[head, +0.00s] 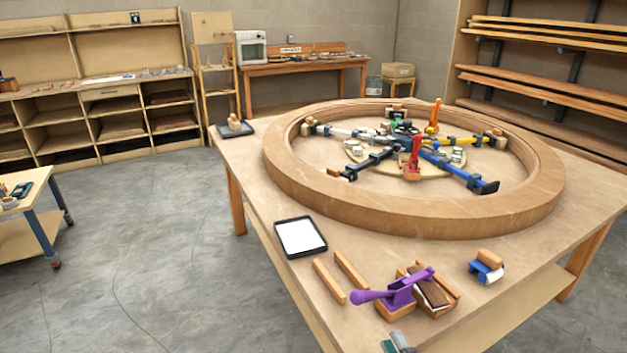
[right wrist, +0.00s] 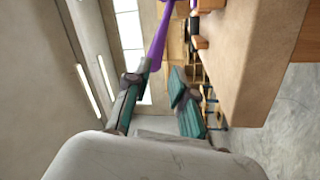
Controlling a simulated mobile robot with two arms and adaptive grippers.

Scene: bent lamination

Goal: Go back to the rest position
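My right gripper (head: 398,342) shows only as a small teal and grey part at the bottom edge of the head view, by the near edge of the table. In the right wrist view its two teal fingers (right wrist: 157,83) stand apart with nothing between them. A purple clamp (head: 400,289) lies on the table beyond it, over small wooden blocks. The clamp's purple part (right wrist: 160,40) also shows beyond the fingers in the wrist view, apart from them as far as I can tell. My left gripper is not in view.
The table (head: 330,236) carries a large bent wooden ring (head: 400,215) with several clamps inside. A black-rimmed tray (head: 318,249), wooden strips (head: 330,281) and a blue sanding block (head: 486,273) lie in front. A cart (head: 45,222) stands left; the floor (head: 150,260) between is clear.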

